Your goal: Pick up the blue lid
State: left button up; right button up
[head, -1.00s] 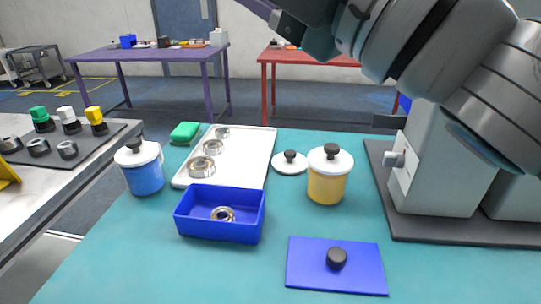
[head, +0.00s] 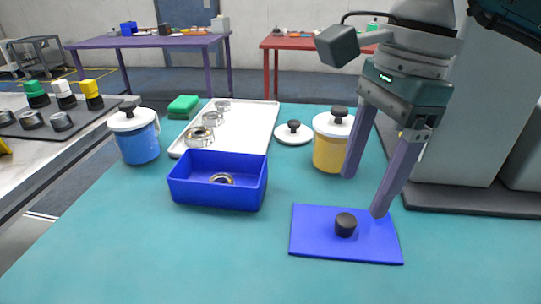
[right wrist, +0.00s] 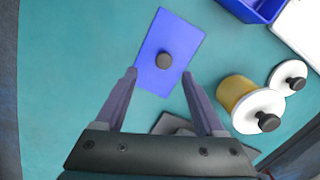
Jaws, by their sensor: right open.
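The blue lid (head: 317,232) is a flat rectangle with a round black knob (head: 345,225) on top. It lies on the teal table in the front right of the head view. In the right wrist view the blue lid (right wrist: 184,40) lies just beyond my fingertips, its knob roughly in line with the gap between them. My right gripper (head: 363,195) is open and empty, above and behind the lid, with its fingers pointing down. The gripper also shows in the right wrist view (right wrist: 160,73). My left gripper is not in view.
A blue box (head: 217,193) holding a metal ring stands left of the lid. A yellow canister (head: 328,153) stands close beside my right fingers. A white lid (head: 293,136), white tray (head: 258,126) and blue canister (head: 138,145) are further back. A grey machine (head: 455,150) stands at the right.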

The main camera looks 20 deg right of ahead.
aim_at(347, 219)
jog(key=f, duration=0.6)
jog(key=shift+w+a+f, duration=0.25)
jog(key=shift+w+f, duration=0.05)
jog(key=shift+w, duration=0.1)
grip_shut()
